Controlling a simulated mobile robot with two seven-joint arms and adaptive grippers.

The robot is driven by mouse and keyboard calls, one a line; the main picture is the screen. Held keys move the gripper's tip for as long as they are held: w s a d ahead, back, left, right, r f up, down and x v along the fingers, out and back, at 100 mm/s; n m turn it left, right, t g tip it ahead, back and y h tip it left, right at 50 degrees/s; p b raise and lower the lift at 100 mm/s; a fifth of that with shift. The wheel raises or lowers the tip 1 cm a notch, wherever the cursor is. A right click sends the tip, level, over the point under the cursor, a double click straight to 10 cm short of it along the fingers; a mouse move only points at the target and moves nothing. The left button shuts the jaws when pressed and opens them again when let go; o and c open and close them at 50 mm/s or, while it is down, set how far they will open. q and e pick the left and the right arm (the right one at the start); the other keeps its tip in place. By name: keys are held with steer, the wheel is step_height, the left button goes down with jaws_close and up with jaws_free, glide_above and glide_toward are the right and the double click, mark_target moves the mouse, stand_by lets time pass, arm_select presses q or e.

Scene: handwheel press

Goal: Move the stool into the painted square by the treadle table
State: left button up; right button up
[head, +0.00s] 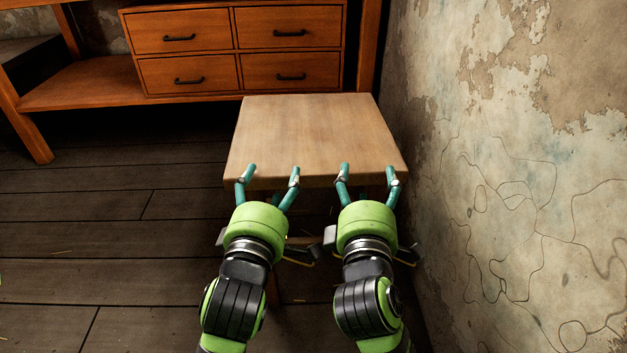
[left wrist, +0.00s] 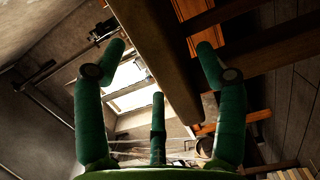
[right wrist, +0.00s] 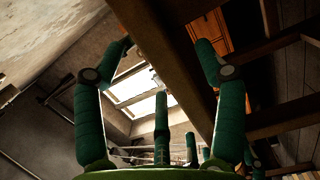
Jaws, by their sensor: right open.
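The stool (head: 315,130) has a flat, square, light wooden top and stands beside the wall, in front of the drawers. My left gripper (head: 272,172) and right gripper (head: 368,171) are side by side at its near edge, fingers spread and pointing toward it. In the left wrist view the stool's edge (left wrist: 160,55) runs between the open fingers, with gaps beside it. The right wrist view shows the same edge (right wrist: 165,50) between the right fingers. I cannot tell whether any finger touches it. The legs are mostly hidden in the head view. No painted square shows.
A wooden drawer unit (head: 235,45) with dark handles stands behind the stool, with a low shelf (head: 85,85) and post at its left. A peeling plaster wall (head: 510,150) is close on the right. Dark plank floor (head: 110,215) is open to the left.

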mark_target(281, 156)
arm_select(q)
steer(key=shift+s+r, duration=0.1)
arm_select(e)
steer(key=shift+r, duration=0.1)
arm_select(q)
steer(key=shift+w+d, duration=0.25)
steer(key=shift+w, duration=1.5)
steer(key=shift+w+d, duration=0.2)
steer(key=shift+w, duration=1.55)
arm_select(e)
steer(key=shift+w+d, duration=0.15)
steer(key=shift+w, duration=1)
steer(key=shift+w+d, duration=0.2)
steer(key=shift+w, duration=1)
steer(key=shift+w+d, duration=0.15)
steer(key=shift+w, duration=1)
arm_select(q)
jaws_close()
arm_select(e)
jaws_close()
arm_select(q)
steer(key=shift+r, duration=0.35)
arm_select(e)
steer(key=shift+r, duration=0.3)
